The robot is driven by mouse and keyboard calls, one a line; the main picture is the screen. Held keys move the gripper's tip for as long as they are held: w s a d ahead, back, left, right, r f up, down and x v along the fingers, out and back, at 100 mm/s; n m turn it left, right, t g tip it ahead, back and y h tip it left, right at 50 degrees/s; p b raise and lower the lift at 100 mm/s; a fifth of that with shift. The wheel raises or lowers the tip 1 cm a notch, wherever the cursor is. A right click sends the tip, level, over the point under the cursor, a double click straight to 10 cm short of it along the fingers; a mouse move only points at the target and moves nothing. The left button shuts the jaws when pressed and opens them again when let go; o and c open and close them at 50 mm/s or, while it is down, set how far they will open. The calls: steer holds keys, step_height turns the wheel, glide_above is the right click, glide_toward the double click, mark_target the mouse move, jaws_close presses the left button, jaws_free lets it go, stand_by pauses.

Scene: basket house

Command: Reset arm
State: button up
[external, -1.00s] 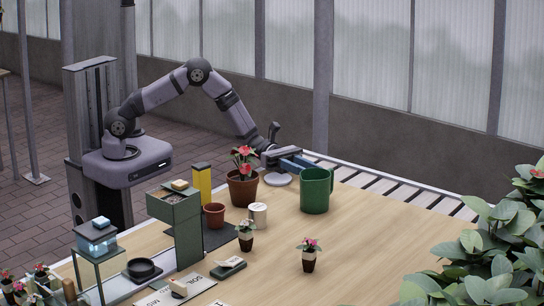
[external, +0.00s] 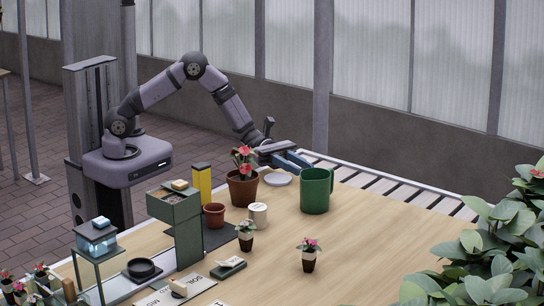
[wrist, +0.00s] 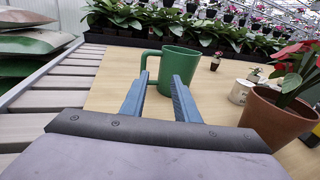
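My gripper (external: 293,160) is above the far edge of the table, between the potted red flower and the green mug. In the wrist view my gripper (wrist: 159,82) shows two blue fingers spread apart with nothing between them. The green mug (external: 316,191) stands upright on the table; in the wrist view the mug (wrist: 180,69) is beyond the fingertips, its handle to the left. I cannot tell the exact gap between fingers and mug.
A terracotta pot with a red flower (external: 242,187) stands close to my gripper. A white can (external: 258,215), a white disc (external: 278,180) and a green stand (external: 181,225) are near. Leafy plants (external: 485,262) fill the right front.

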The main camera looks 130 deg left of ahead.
steer(key=s+d+r+m+g+h+p, duration=0.1)
steer(key=s+d+r+m+g+p, duration=0.25)
steer(key=d, duration=0.55)
steer(key=s+d+r+m+g+h+p, duration=0.1)
steer(key=s+d+r+m+g, duration=0.1)
steer(key=d+r+m+g, duration=0.55)
steer(key=s+d+r+m+g+p, duration=0.1)
steer(key=s+d+r+m+p, duration=0.3)
steer(key=d, duration=0.6)
steer(key=s+a+f+m+g+y+b, duration=0.3)
steer(key=s+f+m+g+y+b, duration=0.5)
steer(key=s+f+m, duration=1.3)
step_height(320, 180, up, 18)
steer(key=n+t+h+p, duration=0.1)
steer(key=n+t+p, duration=0.1)
steer(key=p, duration=1.6)
steer(key=shift+s+a+f+n+t, duration=0.15)
steer(key=shift+s+f+n+t, duration=0.1)
steer(key=shift+s+n+t, duration=0.2)
